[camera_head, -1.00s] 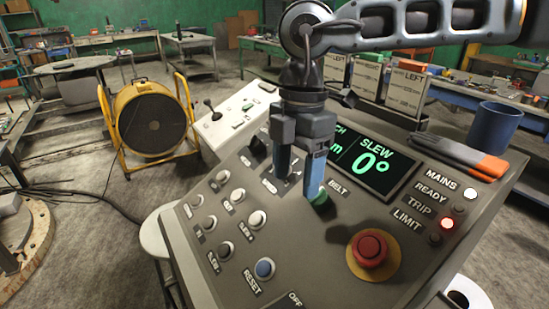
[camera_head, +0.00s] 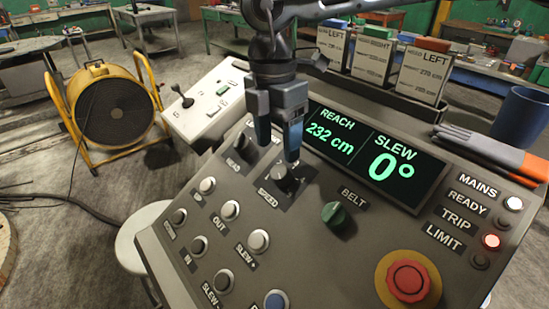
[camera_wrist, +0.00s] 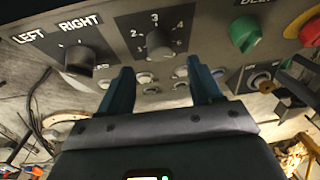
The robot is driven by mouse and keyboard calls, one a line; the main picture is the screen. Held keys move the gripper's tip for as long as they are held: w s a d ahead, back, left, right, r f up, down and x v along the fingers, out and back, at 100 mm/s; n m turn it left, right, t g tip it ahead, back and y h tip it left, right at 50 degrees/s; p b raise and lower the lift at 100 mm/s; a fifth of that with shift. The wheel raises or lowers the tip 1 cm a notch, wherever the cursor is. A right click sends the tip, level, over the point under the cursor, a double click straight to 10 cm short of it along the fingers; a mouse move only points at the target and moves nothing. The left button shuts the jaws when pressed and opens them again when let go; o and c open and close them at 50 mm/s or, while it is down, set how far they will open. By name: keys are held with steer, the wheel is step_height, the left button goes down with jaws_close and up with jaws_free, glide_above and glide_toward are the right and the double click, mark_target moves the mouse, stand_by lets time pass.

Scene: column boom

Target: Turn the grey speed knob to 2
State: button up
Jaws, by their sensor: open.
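The grey speed knob (camera_head: 281,175) sits on a dark square plate labelled SPEED, on the sloping control panel (camera_head: 300,240). In the wrist view the speed knob (camera_wrist: 159,44) has a scale of numbers around it, with 3 at the top; its exact setting is too small to tell. My gripper (camera_head: 278,150) is open and empty, with its fingers just above and around the far side of the knob in the head view. In the wrist view the fingertips of my gripper (camera_wrist: 165,78) stand apart, the knob beyond and between them. I cannot tell whether they touch it.
A dark LEFT/RIGHT knob (camera_wrist: 77,58) and a green BELT knob (camera_head: 334,215) flank the speed knob. A red mushroom button (camera_head: 408,281) is at the front right. Several push buttons lie nearer. The display (camera_head: 373,157) reads REACH 232 cm, SLEW 0°.

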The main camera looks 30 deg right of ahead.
mark_target(278, 170)
steer(key=shift+s+f+p, duration=0.15)
steer(key=shift+f+p, duration=0.15)
steer(key=shift+f, duration=1.15)
steer(key=shift+s+f+p, duration=0.1)
steer(key=shift+f+p, duration=0.15)
steer(key=shift+f, duration=1.2)
steer(key=c, duration=1)
